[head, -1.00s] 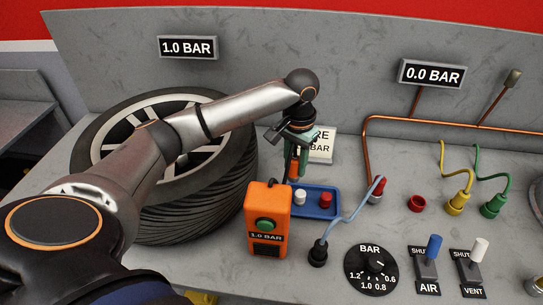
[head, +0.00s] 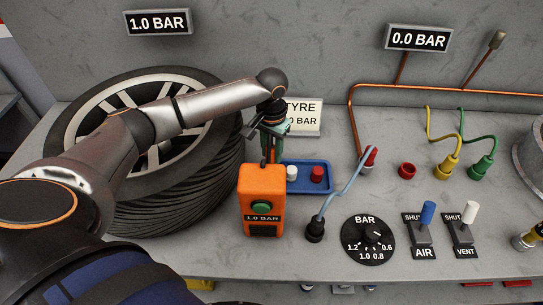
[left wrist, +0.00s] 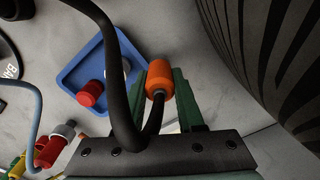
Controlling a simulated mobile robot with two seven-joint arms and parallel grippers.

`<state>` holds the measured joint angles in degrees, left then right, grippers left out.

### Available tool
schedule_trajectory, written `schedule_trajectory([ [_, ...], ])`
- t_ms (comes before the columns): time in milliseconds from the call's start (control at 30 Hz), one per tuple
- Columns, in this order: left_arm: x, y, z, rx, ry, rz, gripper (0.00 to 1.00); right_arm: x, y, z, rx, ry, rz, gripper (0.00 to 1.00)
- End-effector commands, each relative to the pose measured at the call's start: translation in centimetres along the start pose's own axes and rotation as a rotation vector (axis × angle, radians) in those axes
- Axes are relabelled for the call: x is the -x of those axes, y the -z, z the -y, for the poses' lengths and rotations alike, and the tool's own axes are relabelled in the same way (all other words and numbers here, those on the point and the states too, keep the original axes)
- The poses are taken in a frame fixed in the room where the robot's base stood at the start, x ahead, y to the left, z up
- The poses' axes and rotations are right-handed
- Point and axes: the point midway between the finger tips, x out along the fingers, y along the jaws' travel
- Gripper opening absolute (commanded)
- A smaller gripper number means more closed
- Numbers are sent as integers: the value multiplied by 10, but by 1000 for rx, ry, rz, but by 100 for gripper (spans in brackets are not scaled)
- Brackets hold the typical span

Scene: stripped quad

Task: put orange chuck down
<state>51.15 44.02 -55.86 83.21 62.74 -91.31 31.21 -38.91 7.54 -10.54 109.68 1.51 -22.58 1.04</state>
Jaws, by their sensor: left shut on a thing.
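The orange chuck (left wrist: 160,78) sits between the green fingers of my left gripper (left wrist: 162,92), with its black hose looping off to the left in the left wrist view. My left gripper is shut on it. In the head view, my left gripper (head: 272,148) points down just behind the orange inflator box (head: 247,208), at the left end of the blue tray (head: 310,190). My right gripper is not in view.
The tray holds a white cap (head: 292,173) and a red cap (head: 317,174). A blue hose (head: 345,185) runs right of it. A tyre sign (head: 302,118) stands behind.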

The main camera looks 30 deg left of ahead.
Motion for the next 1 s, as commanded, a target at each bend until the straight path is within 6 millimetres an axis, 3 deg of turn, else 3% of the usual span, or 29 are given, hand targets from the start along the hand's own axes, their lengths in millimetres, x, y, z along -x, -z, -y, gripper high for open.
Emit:
schedule_trajectory([
  [167,-22,0,0,0,0,0,0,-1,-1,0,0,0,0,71],
  [533,-25,0,0,-1,-1,-1,0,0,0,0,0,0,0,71],
  [567,-26,0,0,-1,0,-1,38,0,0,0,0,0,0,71],
  [800,-25,0,0,-1,0,-2,65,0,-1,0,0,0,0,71],
  [1000,-25,0,0,0,0,-2,67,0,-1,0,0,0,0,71],
])
